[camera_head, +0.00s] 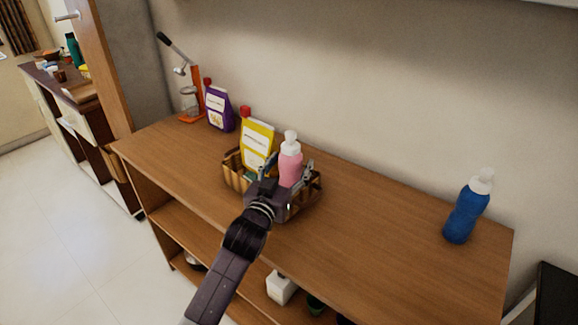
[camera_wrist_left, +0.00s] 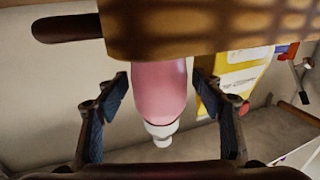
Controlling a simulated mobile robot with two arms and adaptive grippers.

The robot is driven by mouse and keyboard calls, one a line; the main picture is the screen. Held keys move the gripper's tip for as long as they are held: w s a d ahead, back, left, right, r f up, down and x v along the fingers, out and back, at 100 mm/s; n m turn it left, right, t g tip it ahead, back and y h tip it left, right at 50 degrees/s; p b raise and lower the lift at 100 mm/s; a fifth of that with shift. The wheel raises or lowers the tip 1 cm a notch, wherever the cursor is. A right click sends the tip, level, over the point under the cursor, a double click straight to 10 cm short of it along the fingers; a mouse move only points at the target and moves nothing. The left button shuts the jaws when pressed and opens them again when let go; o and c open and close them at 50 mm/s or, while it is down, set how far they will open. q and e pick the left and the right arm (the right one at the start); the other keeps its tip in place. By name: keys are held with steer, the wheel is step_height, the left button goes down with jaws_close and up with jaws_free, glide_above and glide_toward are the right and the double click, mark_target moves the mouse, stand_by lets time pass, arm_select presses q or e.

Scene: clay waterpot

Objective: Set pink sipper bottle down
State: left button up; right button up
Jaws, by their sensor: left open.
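The pink sipper bottle (camera_head: 290,166) with a white cap stands upright in the brown basket (camera_head: 233,178) on the wooden counter. In the left wrist view, which appears upside down, the pink bottle (camera_wrist_left: 160,92) has its lower end hidden behind the basket wall (camera_wrist_left: 200,32). My left gripper (camera_head: 287,172) is open, with one finger on each side of the bottle. In the left wrist view, gaps show between the bottle and both fingers (camera_wrist_left: 160,88). My right gripper is not in view.
A yellow packet (camera_head: 257,140) with a red cap stands beside the bottle. A purple container (camera_head: 218,110) and an orange lever press (camera_head: 195,95) stand farther left. A blue bottle (camera_head: 465,212) stands at the right. The counter (camera_head: 385,235) between basket and blue bottle is clear.

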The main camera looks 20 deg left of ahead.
arm_select(q)
steer(key=shift+s+r, duration=0.1)
steer(key=s+b, duration=0.1)
steer(key=s, duration=1)
steer(key=shift+s+a, duration=0.3)
steer(key=shift+s, duration=0.1)
